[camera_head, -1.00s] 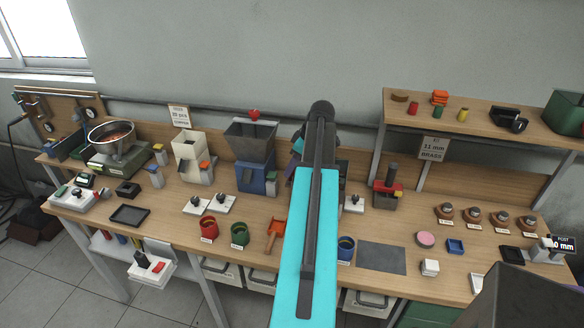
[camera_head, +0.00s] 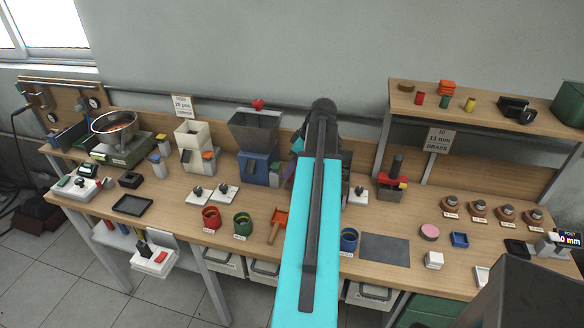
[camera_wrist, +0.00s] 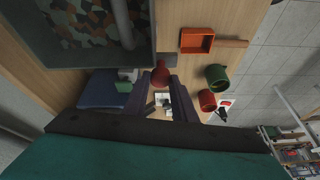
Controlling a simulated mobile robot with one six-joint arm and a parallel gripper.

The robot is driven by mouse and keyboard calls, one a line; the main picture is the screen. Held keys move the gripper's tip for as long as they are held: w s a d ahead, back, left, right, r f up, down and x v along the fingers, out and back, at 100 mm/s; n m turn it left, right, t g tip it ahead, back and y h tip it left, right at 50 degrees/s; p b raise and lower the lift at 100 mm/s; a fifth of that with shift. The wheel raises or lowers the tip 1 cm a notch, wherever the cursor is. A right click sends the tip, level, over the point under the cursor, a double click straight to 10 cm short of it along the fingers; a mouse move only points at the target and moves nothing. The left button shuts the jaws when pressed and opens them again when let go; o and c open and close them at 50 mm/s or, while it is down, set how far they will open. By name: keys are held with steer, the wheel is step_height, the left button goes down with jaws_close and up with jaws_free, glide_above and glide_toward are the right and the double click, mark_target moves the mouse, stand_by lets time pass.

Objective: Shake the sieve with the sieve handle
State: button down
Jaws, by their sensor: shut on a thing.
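In the wrist view, the two dark fingers of my gripper (camera_wrist: 160,80) are shut around a red rounded handle (camera_wrist: 161,71). A short grey stem joins it, at the edge of a grey-walled box (camera_wrist: 154,30). This box appears to be the sieve; a mottled green, orange and dark layer (camera_wrist: 88,20) shows inside it, and a grey bar crosses above.
A blue machine (camera_head: 258,168) with a grey hopper (camera_head: 253,130) stands left of my arm. An orange scoop (camera_head: 280,214), a green cup (camera_head: 243,223) and a red cup (camera_head: 211,218) lie in front. A blue cup (camera_head: 348,240) and a grey mat (camera_head: 385,249) are to the right.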

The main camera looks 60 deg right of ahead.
steer(key=c, duration=1.5)
jaws_free()
steer(key=shift+o, duration=0.2)
steer(key=shift+r, duration=0.1)
steer(key=b+v, duration=0.4)
steer(key=v, duration=0.9)
steer(key=shift+s+r, duration=0.2)
steer(key=shift+r, duration=0.1)
